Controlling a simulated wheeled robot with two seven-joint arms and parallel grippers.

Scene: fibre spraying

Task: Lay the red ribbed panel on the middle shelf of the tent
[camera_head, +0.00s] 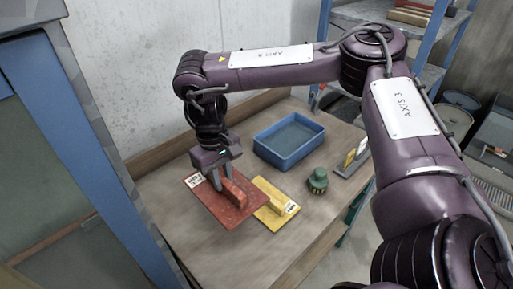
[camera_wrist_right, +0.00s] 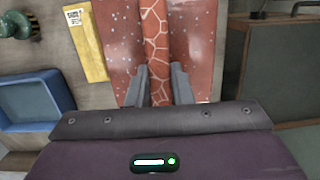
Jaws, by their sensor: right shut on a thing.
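The red ribbed panel (camera_head: 226,207) is a flat speckled sheet with a raised rib and a white label at its upper left corner. It lies at or just above the wooden table; I cannot tell if it touches. My right gripper (camera_head: 219,187) comes down from above and is shut on the rib. In the right wrist view, the fingers (camera_wrist_right: 161,88) stand either side of the panel's rib (camera_wrist_right: 157,35), which has a pale net pattern. A blue-framed structure (camera_head: 97,140), probably the tent, stands at the left; its middle shelf is not clear. My left gripper is out of view.
A yellow labelled panel (camera_head: 271,213) lies beside the red one on the table (camera_head: 225,257). A blue tray (camera_head: 268,158), a green knobbed object (camera_head: 317,181) and a grey holder (camera_head: 352,163) stand to the right. A wall is behind; shelving is at upper right.

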